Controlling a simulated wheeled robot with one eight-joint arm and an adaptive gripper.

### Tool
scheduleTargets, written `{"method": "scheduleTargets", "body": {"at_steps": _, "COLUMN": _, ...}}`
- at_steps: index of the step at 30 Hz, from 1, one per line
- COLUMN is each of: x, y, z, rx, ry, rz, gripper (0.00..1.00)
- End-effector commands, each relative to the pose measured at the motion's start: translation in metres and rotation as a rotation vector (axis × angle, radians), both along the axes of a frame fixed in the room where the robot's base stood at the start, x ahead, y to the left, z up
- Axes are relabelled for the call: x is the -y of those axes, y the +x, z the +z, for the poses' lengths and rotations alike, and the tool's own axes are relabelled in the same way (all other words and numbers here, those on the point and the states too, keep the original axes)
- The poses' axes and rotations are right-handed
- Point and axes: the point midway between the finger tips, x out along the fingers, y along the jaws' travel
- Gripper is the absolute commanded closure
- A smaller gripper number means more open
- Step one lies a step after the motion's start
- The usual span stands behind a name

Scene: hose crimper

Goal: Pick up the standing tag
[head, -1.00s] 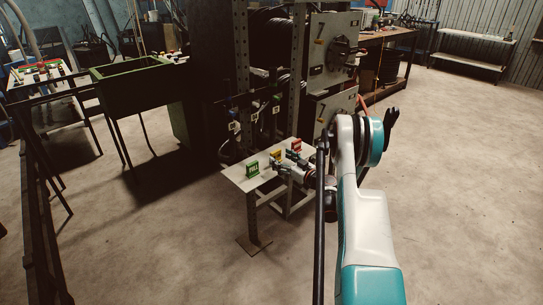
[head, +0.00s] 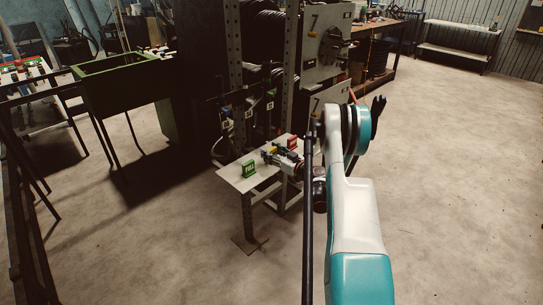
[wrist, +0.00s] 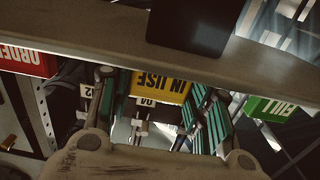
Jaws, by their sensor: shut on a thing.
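The yellow tag (wrist: 160,88), lettered IN USE, is between the two fingers of my gripper (wrist: 158,108) in the wrist view, where it appears upside down. My gripper is shut on it. In the head view my gripper (head: 274,157) is low over the small pale table (head: 233,181) and hides most of the yellow tag. A green tag (head: 249,168) stands to the left of my gripper, and a red tag (head: 292,143) stands behind it to the right. The wrist view also shows the red tag (wrist: 25,62) at left and the green tag (wrist: 272,108) at right.
A dark rack with hoses and a grey crimping machine (head: 327,45) stands close behind the table. A green bin on legs (head: 115,78) is at the left. A wooden workbench (head: 380,28) is farther back. The floor at right is clear.

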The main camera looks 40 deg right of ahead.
Motion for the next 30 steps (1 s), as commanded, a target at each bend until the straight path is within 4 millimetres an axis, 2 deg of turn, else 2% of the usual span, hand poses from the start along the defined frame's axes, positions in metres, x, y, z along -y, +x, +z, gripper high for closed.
{"method": "scheduleTargets", "body": {"at_steps": 5, "x": 0.0, "y": 0.0, "z": 0.002, "rx": 0.0, "ry": 0.0, "rz": 0.0, "gripper": 0.71}}
{"method": "scheduleTargets", "body": {"at_steps": 11, "x": 0.0, "y": 0.0, "z": 0.018, "rx": 0.0, "ry": 0.0, "rz": 0.0, "gripper": 0.71}}
{"method": "scheduleTargets", "body": {"at_steps": 16, "x": 0.0, "y": 0.0, "z": 0.051, "rx": 0.0, "ry": 0.0, "rz": 0.0, "gripper": 0.71}}
{"method": "scheduleTargets", "body": {"at_steps": 24, "x": 0.0, "y": 0.0, "z": 0.128, "rx": 0.0, "ry": 0.0, "rz": 0.0, "gripper": 0.71}}
{"method": "scheduleTargets", "body": {"at_steps": 30, "x": 0.0, "y": 0.0, "z": 0.171, "rx": 0.0, "ry": 0.0, "rz": 0.0, "gripper": 0.71}}
